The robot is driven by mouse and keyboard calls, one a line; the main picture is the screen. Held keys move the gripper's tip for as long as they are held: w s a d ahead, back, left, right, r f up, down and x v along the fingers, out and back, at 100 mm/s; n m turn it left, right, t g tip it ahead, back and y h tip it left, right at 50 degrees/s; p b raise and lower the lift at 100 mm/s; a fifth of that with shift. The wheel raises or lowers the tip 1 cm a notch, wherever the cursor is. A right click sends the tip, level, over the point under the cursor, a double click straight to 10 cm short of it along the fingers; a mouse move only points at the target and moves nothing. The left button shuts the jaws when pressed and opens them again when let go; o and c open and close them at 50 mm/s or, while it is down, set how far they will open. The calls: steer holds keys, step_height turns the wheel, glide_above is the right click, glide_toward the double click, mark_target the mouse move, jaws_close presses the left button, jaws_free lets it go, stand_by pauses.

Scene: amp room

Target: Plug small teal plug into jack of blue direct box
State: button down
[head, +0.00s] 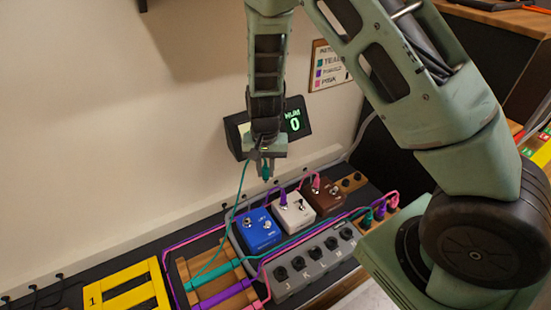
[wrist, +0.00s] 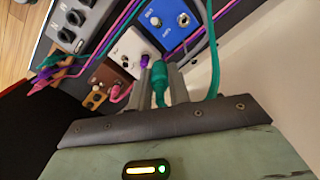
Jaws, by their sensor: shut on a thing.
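My gripper (head: 265,158) is shut on the small teal plug (head: 266,172). In the wrist view my gripper (wrist: 160,70) has the teal plug (wrist: 160,84) between its two fingers. The plug hangs in the air above and behind the row of boxes, its tip pointing down. A teal cable runs from it down to the left. The blue direct box (head: 259,234) sits below and slightly left of my gripper; it also shows at the top of the wrist view (wrist: 169,36).
A white box (head: 297,216) with a purple plug and a brown box (head: 325,200) with a pink plug stand right of the blue box. A grey switch box (head: 290,284) lies in front. Cables cross between. A display (head: 296,118) reads HUM 0 behind.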

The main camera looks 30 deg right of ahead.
steer(key=shift+w+a+f+m+b, duration=0.25)
steer(key=shift+a+f+m+b, duration=1.05)
steer(key=shift+f, duration=1.4)
steer(key=shift+w+a+f+m+b, duration=0.25)
steer(key=shift+a+f+m+b, duration=1)
steer(key=shift+f, duration=1.4)
steer(key=shift+w+a+f+m+b, duration=0.25)
steer(key=shift+a+f+m+b, duration=0.65)
steer(key=shift+f+m+b, duration=1.3)
steer(key=shift+f+n, duration=0.85)
steer(key=shift+f, duration=0.3)
steer(key=c, duration=1.2)
jaws_free()
steer(key=shift+c, duration=0.2)
step_height(320, 180, up, 17)
steer(key=p, duration=0.9)
steer(key=shift+r+p, duration=0.2)
steer(key=shift+p, duration=0.2)
